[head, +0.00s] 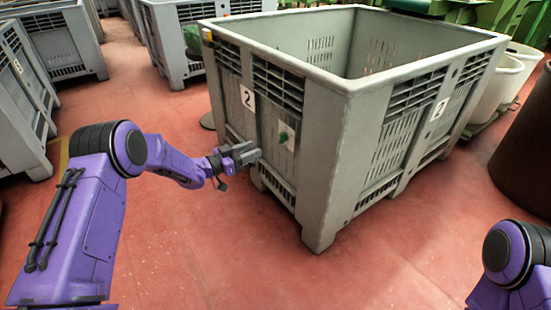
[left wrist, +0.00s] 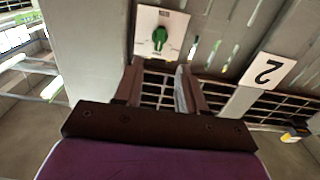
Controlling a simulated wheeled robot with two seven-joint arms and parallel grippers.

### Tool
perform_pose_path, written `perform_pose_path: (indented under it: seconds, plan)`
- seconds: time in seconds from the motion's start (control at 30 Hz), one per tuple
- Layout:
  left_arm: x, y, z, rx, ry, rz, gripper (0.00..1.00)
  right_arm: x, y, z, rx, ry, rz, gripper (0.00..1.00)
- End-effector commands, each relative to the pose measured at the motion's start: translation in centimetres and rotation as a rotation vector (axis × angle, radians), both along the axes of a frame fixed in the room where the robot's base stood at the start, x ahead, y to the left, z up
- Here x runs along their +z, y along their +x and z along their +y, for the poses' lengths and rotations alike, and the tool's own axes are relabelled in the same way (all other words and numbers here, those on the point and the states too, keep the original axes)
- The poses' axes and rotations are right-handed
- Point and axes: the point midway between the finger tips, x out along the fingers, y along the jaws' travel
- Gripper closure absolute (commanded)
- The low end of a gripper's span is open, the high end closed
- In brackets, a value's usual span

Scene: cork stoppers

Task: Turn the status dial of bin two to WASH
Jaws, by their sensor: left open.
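Bin two is a large grey slatted bin (head: 320,150) with a white "2" plate (head: 247,98) on its left face. The status dial is a green knob (head: 283,137) on a white plate on that same face, right of the number. In the left wrist view the green knob (left wrist: 160,37) and the "2" plate (left wrist: 267,70) show clearly; the dial lettering is too small to read. My left gripper (head: 254,154) is open and empty, left of and slightly below the dial, apart from it. Its fingers (left wrist: 158,82) point towards the dial plate. My right gripper is out of view.
Other grey bins stand at the left (head: 22,105) and behind (head: 172,40). White tubs (head: 500,85) and a dark brown barrel (head: 527,150) stand at the right. The red floor (head: 235,240) in front of bin two is clear.

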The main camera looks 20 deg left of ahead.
Motion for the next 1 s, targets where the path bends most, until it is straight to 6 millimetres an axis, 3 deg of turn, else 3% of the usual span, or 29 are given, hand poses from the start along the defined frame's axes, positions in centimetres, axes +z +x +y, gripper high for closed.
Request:
perform_pose_path:
  seconds: [0.5, 0.87, 1.0]
  plan:
    - [-0.1, 7.4, -5.7, -0.004, 0.006, -0.005, 0.60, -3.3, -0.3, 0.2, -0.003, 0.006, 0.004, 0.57]
    - [0.2, 8.2, -6.3, -0.003, 0.004, -0.003, 0.60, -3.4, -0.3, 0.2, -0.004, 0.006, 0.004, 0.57]
    - [0.2, 8.2, -6.3, -0.003, 0.004, -0.003, 1.00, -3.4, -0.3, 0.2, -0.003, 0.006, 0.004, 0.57]
